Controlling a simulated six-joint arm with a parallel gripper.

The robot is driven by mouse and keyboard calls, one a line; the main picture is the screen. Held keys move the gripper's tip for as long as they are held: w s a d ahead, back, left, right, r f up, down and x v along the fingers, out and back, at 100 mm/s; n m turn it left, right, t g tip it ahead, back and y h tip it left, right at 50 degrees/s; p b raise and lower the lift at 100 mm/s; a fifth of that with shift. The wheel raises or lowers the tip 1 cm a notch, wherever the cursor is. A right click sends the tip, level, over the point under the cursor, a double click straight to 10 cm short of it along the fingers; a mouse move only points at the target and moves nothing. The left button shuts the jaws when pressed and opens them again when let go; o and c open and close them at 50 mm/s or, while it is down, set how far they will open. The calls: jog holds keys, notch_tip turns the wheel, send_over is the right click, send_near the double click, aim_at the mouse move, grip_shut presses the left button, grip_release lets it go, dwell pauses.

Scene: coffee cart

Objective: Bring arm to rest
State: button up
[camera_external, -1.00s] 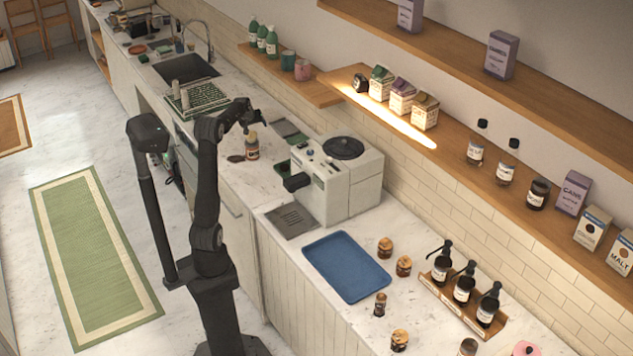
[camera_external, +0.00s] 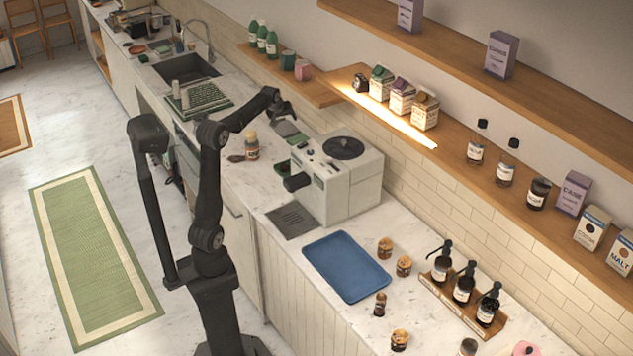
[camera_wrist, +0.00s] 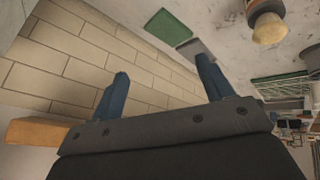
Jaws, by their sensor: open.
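My gripper (camera_external: 284,108) is raised above the counter (camera_external: 252,190), near the back wall and behind the coffee machine (camera_external: 342,180). In the wrist view my gripper (camera_wrist: 160,85) shows two dark blue fingers spread apart, with nothing between them. The tiled wall (camera_wrist: 75,50) lies beyond the fingers in that view. A small jar with a tan lid (camera_external: 252,147) stands on the counter below my forearm, apart from my gripper. It appears to be the jar with the tan lid (camera_wrist: 268,27) at the upper right of the wrist view.
A wooden shelf (camera_external: 310,92) with green bottles (camera_external: 262,38) and cups is close to my gripper. A blue tray (camera_external: 346,266) lies on the counter, with small jars (camera_external: 385,248) beside it. A green drying rack (camera_external: 200,99) stands by the sink.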

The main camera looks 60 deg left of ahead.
jog(key=w+d+r+m+h, duration=0.1)
jog(key=d+r+m, duration=0.1)
jog(key=d, duration=0.9)
jog(key=w+d+r+m+h, duration=0.1)
jog(key=w+d+r+m, duration=0.1)
jog(key=d, duration=0.9)
jog(key=w+d+r+m+h, duration=0.1)
jog(key=w+d+r+m, duration=0.1)
jog(key=d, duration=0.9)
jog(key=shift+d+r+t, duration=0.2)
jog(key=shift+r+t, duration=0.1)
jog(key=shift+r, duration=0.4)
jog(key=s+d+f+m+h, duration=0.1)
jog(key=d+f+m, duration=0.1)
jog(key=d, duration=0.5)
jog(key=s+d+f+m+h, duration=0.1)
jog(key=s+d+m, duration=0.1)
jog(key=d, duration=0.5)
jog(key=shift+s+d+f+h, duration=0.2)
jog(key=shift+f+h, duration=0.1)
jog(key=shift+f, duration=0.1)
